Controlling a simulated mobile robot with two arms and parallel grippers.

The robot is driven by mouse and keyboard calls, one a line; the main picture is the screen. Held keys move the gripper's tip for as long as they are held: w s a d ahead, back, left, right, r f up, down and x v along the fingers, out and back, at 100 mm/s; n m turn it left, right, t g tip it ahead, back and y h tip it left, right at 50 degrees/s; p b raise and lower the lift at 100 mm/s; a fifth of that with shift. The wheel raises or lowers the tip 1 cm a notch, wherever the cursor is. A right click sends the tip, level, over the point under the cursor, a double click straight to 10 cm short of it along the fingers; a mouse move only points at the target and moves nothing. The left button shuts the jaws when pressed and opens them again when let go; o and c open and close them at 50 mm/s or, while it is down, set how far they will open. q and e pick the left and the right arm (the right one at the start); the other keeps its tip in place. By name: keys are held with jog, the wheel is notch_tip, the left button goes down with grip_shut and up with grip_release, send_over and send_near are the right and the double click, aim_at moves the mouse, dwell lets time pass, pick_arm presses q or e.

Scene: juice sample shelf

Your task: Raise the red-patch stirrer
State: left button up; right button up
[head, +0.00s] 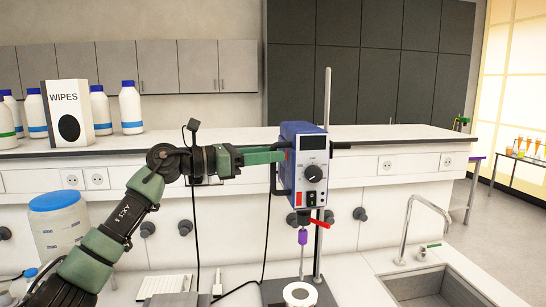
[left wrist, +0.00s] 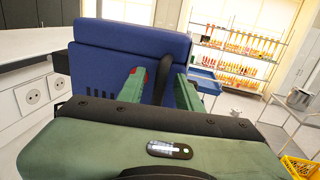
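The stirrer (head: 304,165) is a blue and grey box with a dial, upright on a metal rod (head: 326,100). My left gripper (head: 277,157) is at the stirrer's left side. In the wrist view its two green fingers (left wrist: 160,88) stand apart in front of the housing, with a dark curved part between them. Whether they touch the housing is unclear. My right gripper is not in view.
A white ring-shaped dish (head: 300,293) stands below the stirrer's shaft. A sink with a tap (head: 403,235) is at the right. A wipes box (head: 66,110) and white bottles (head: 130,107) stand on the raised shelf. A black cable hangs left of the stirrer.

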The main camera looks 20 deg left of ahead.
pick_arm(q)
jog(key=b+v, duration=0.3)
jog(key=v, duration=0.3)
jog(key=shift+s+a, duration=0.25)
jog(key=shift+s, duration=0.05)
jog(key=shift+r, duration=0.1)
